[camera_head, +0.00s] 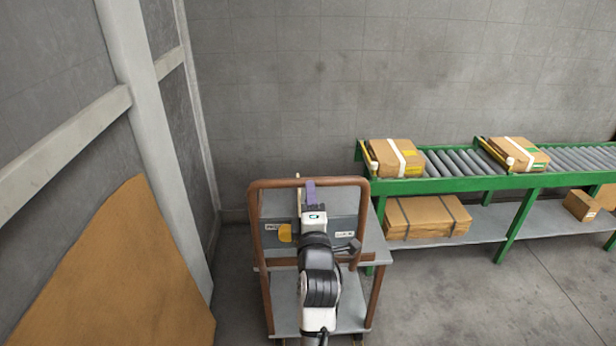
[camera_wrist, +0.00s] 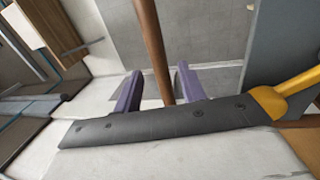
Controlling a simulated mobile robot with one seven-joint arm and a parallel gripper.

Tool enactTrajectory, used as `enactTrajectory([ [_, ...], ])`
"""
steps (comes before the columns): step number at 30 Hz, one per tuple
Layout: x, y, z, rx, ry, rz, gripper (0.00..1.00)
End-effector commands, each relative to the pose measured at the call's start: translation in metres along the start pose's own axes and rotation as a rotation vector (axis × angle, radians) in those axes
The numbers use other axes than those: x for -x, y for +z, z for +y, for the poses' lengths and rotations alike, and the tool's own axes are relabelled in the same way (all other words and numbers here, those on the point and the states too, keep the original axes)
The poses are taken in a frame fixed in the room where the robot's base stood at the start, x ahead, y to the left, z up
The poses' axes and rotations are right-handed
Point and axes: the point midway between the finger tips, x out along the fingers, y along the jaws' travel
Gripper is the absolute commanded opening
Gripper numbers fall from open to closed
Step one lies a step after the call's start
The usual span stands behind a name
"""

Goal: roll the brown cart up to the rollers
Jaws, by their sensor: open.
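The cart (camera_head: 268,290), with a brown tube frame and grey shelves, stands left of the rollers (camera_head: 455,162), which sit in a green frame. The cart's right edge overlaps the front left leg of that frame in the head view; I cannot tell whether they touch. My gripper (camera_head: 311,190) is at the top bar of the cart's brown handle (camera_head: 345,181). In the wrist view, my gripper's purple fingers (camera_wrist: 158,88) are apart, with the brown bar (camera_wrist: 152,45) running between them. I cannot tell whether either finger touches the bar.
Strapped cartons (camera_head: 395,153) sit on the rollers, and a larger carton (camera_head: 425,217) lies on the shelf below. A dark strip with a yellow handle (camera_wrist: 268,103) crosses the wrist view. A brown board (camera_head: 115,275) leans at left. Floor right of the cart (camera_head: 450,300) is clear.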

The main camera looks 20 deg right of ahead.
Motion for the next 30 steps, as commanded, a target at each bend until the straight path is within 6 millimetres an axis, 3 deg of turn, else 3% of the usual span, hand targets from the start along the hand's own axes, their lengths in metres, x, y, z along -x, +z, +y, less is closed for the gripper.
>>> enactTrajectory([
  [3, -0.024, 0.0, 0.003, 0.0, 0.0, 0.0, 0.41],
  [9, -0.046, 0.0, 0.002, -0.001, 0.001, 0.0, 0.41],
  [21, -0.052, 0.0, 0.0, -0.001, 0.001, 0.0, 0.39],
  [30, -0.052, 0.0, 0.0, -0.001, 0.0, 0.0, 0.0],
])
